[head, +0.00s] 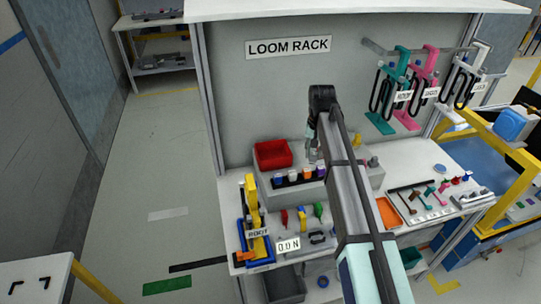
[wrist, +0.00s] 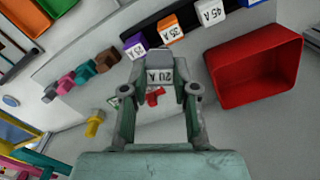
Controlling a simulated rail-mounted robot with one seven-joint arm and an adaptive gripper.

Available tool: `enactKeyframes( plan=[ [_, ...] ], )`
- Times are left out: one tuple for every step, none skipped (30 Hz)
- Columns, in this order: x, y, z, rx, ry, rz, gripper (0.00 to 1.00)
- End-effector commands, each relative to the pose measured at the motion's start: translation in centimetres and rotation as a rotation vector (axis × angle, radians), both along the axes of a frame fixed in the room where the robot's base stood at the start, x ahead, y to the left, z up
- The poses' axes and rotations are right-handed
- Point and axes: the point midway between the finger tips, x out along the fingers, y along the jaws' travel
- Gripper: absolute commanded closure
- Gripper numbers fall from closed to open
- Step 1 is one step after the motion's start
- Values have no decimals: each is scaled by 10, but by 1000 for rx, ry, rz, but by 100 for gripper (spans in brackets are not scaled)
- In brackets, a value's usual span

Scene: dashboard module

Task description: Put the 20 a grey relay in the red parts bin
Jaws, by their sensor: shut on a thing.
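The grey relay labelled 20 A (wrist: 154,76) is between the fingertips of my gripper (wrist: 158,92) in the wrist view. My gripper is shut on it, and its label faces the camera. The red parts bin (wrist: 232,94) is to the right of the relay in the wrist view, and its inside looks empty. In the head view the red bin (head: 272,146) is on the raised grey ledge, left of my gripper (head: 313,156). The gripper is near the row of relays there, partly hidden by my arm. The held relay is hard to make out in that view.
A dark rail holds several relays (head: 300,176), with purple, orange, white and blue ones showing. They also show in the wrist view as labelled relays (wrist: 170,30). Several coloured parts (head: 302,214) and a blue tray with a yellow robot model (head: 254,250) are in front.

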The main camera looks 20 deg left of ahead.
Motion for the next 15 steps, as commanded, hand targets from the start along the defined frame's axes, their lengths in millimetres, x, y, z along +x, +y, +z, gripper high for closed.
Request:
enactKeyframes(
  plan=[
    [9,24,8,0,0,3,100],
    [12,35,11,0,0,-1,100],
    [15,51,15,0,0,-4,100],
    [17,62,17,0,1,-10,100],
    [19,72,20,0,1,-15,100],
    [21,85,23,0,1,-23,100],
    [23,93,25,0,2,-28,100],
    [24,101,26,0,2,-35,100],
    [25,111,28,-1,2,-42,100],
    [26,118,30,-1,3,-49,100],
    [27,123,31,-1,3,-54,100],
    [28,129,32,-1,3,-60,100],
    [28,133,33,-1,3,-65,100],
    [28,137,34,-1,4,-68,100],
    [28,140,34,-1,4,-71,100]
  ],
)
